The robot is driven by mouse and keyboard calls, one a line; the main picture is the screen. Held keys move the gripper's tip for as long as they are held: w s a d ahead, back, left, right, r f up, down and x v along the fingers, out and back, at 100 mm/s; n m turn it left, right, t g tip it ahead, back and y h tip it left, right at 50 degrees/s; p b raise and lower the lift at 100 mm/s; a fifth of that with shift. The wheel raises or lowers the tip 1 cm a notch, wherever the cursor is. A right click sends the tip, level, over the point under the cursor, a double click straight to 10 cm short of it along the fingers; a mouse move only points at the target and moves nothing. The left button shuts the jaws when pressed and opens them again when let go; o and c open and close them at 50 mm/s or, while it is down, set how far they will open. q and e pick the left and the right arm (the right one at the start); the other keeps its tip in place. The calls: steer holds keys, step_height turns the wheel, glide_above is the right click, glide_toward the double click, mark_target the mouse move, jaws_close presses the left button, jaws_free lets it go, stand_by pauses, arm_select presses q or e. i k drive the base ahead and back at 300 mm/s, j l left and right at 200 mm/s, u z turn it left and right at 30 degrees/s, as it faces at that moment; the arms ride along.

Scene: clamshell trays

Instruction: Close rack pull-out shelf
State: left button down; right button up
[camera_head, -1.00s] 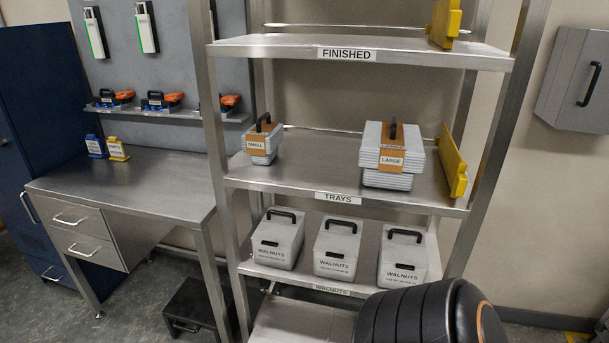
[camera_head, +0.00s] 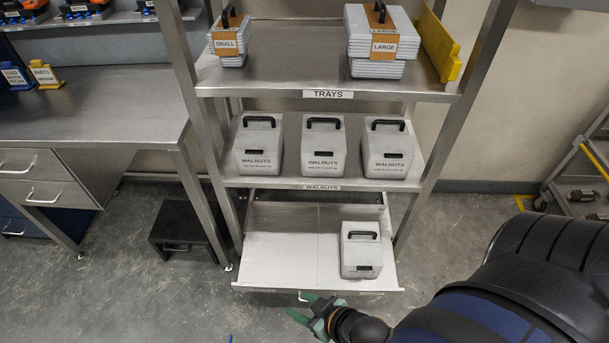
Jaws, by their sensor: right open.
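The rack's pull-out shelf (camera_head: 282,262) is at the bottom of the metal rack, slid out toward me past the rack's front posts. A grey lidded box with a black handle (camera_head: 361,262) stands on its right half; the left half is bare. My right gripper (camera_head: 308,306), with green fingers, is just in front of and below the shelf's front edge, near its middle. It is open and holds nothing; I cannot tell if it touches the edge. My left gripper is not in view.
Above, a rack shelf (camera_head: 306,184) holds three walnut boxes, and the trays shelf (camera_head: 270,75) holds small and large tray stacks. A workbench (camera_head: 95,105) stands left, with a black step stool (camera_head: 185,230) beside the rack. A ladder-like frame (camera_head: 585,165) stands right.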

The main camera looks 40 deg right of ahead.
mark_target(291, 246)
steer(key=i+z, duration=0.1)
steer(key=z, duration=0.35)
steer(key=i+j+z, duration=0.1)
steer(key=z, duration=0.35)
steer(key=j+z, duration=0.2)
steer(key=z, duration=0.3)
